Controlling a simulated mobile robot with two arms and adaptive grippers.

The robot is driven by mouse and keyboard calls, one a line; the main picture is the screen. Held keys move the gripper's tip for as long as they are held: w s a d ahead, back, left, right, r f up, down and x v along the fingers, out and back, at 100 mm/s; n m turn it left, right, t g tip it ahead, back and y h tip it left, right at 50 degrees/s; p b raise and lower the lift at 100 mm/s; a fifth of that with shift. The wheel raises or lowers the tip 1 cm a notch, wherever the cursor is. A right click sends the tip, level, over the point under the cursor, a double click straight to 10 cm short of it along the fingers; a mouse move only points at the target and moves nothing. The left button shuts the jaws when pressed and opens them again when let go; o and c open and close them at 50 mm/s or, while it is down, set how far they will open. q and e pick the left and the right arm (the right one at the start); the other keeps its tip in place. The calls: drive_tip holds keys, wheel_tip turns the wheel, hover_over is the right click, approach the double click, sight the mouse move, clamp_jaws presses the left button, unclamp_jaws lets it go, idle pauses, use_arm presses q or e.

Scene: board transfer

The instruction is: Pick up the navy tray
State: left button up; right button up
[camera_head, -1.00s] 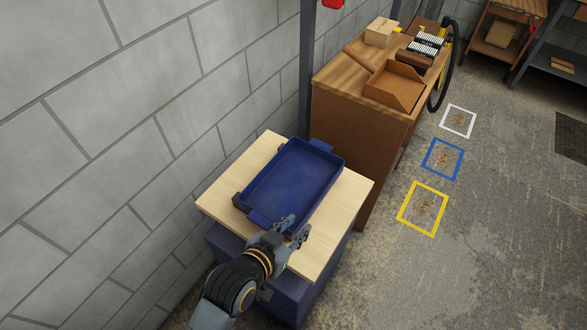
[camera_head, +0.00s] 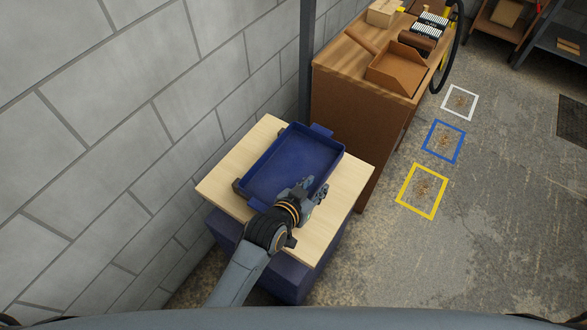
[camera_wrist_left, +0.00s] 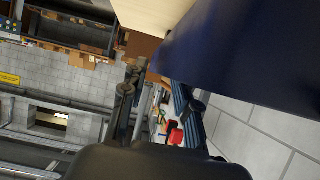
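The navy tray (camera_head: 290,165) lies flat on a light wooden top. It is empty, with a handle tab at its far end; its near end is partly hidden by my left arm. My left gripper (camera_head: 311,186) is over the tray's near right side, fingers spread and empty. In the left wrist view the gripper (camera_wrist_left: 155,95) has a gap between its fingers, with nothing held. A large navy surface, likely the tray (camera_wrist_left: 235,50), fills the upper right there, beside the fingers. I cannot tell if they touch. My right gripper is not in view.
The wooden top (camera_head: 345,190) sits on a navy base (camera_head: 285,270) by a grey block wall (camera_head: 80,150). The floor to the right has yellow (camera_head: 422,190), blue (camera_head: 444,141) and white (camera_head: 460,102) outlined squares.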

sight(322, 182)
use_arm(q)
drive_tip(key=x, duration=0.4)
drive_tip(key=shift+d+f, duration=0.1)
drive_tip(key=shift+d, duration=0.1)
drive_tip(key=shift+s, duration=0.1)
clamp_jaws()
